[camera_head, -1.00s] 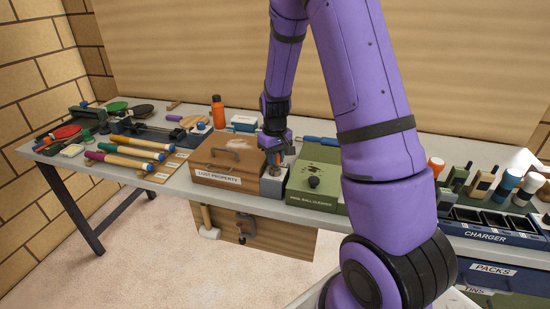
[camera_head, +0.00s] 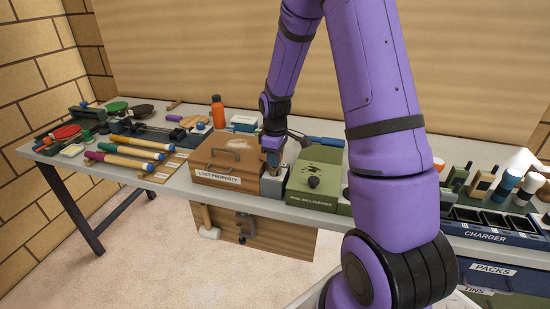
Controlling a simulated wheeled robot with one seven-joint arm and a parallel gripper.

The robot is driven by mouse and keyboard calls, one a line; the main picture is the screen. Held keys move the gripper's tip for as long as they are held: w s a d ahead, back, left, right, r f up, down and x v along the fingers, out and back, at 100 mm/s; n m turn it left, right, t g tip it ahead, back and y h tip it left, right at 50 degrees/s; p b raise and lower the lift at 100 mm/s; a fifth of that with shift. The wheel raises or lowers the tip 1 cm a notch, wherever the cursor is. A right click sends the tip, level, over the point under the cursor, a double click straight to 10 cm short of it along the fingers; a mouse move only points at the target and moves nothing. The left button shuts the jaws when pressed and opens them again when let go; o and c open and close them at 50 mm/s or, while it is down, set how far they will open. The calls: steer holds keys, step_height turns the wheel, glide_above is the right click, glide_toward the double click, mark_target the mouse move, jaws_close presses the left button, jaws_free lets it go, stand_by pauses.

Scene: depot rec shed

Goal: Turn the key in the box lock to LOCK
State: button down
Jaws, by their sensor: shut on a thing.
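A small grey box (camera_head: 273,186) stands on the table between the brown LOST PROPERTY box and the green box. It appears to be the box lock. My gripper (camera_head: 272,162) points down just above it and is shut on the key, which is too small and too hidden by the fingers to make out. I cannot read any LOCK marking or the key's angle from here.
The brown LOST PROPERTY box (camera_head: 218,180) stands close on the left. The green ball-cleaner box (camera_head: 318,199) with a dark knob stands close on the right. An orange bottle (camera_head: 218,113) stands behind.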

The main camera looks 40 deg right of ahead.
steer(key=n, duration=0.2)
steer(key=shift+n, duration=0.3)
steer(key=c, duration=1)
jaws_free()
steer(key=shift+r, duration=4.5)
steer(key=shift+r, duration=0.1)
